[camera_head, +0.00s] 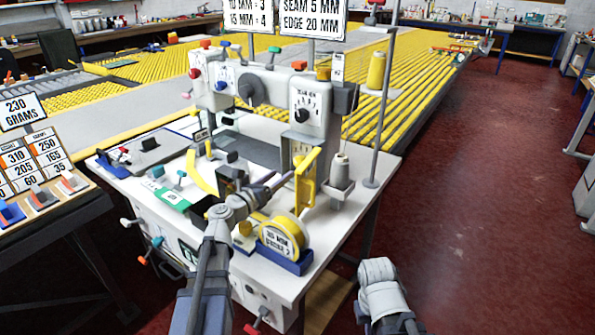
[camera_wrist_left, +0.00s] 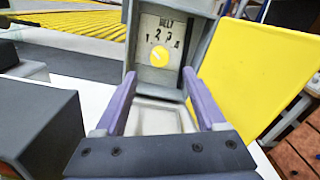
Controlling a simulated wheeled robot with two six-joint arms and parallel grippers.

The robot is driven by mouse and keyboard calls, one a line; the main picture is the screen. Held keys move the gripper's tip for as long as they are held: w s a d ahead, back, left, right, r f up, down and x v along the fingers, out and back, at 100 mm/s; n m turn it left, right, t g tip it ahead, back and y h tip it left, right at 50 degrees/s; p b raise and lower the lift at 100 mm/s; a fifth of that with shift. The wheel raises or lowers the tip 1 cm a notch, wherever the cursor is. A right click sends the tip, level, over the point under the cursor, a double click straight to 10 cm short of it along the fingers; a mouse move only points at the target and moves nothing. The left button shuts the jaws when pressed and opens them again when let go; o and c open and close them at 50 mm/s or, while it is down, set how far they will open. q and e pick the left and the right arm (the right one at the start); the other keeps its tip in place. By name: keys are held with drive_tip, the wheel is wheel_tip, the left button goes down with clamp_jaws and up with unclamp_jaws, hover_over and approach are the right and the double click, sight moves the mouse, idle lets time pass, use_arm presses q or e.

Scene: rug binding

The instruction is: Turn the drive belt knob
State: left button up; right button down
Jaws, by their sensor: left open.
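The drive belt knob (camera_wrist_left: 159,57) is a small round yellow knob below the word BELT on a white dial plate (camera_wrist_left: 163,28) with the numbers 1 to 4. A faint mark on it is too small to read surely. In the head view the dial plate (camera_head: 301,148) is on the machine's front, and the knob is not clear there. My left gripper (camera_wrist_left: 159,76) is open and faces the dial, with the knob showing between its purple fingers and apart from them. In the head view the left gripper (camera_head: 284,181) is small beside the yellow guard.
A yellow guard (camera_wrist_left: 252,70) stands close at the right of the left fingers, and a dark block (camera_wrist_left: 45,125) at the left. A yellow tape roll (camera_head: 284,236) in a blue holder and a thread cone (camera_head: 340,172) stand on the white table (camera_head: 140,195). My right arm (camera_head: 382,290) is low right.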

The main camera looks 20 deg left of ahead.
sight(297, 163)
use_arm(q)
drive_tip(key=shift+x, duration=4.05)
drive_tip(key=shift+f, duration=0.2)
drive_tip(key=shift+c, duration=0.4)
clamp_jaws()
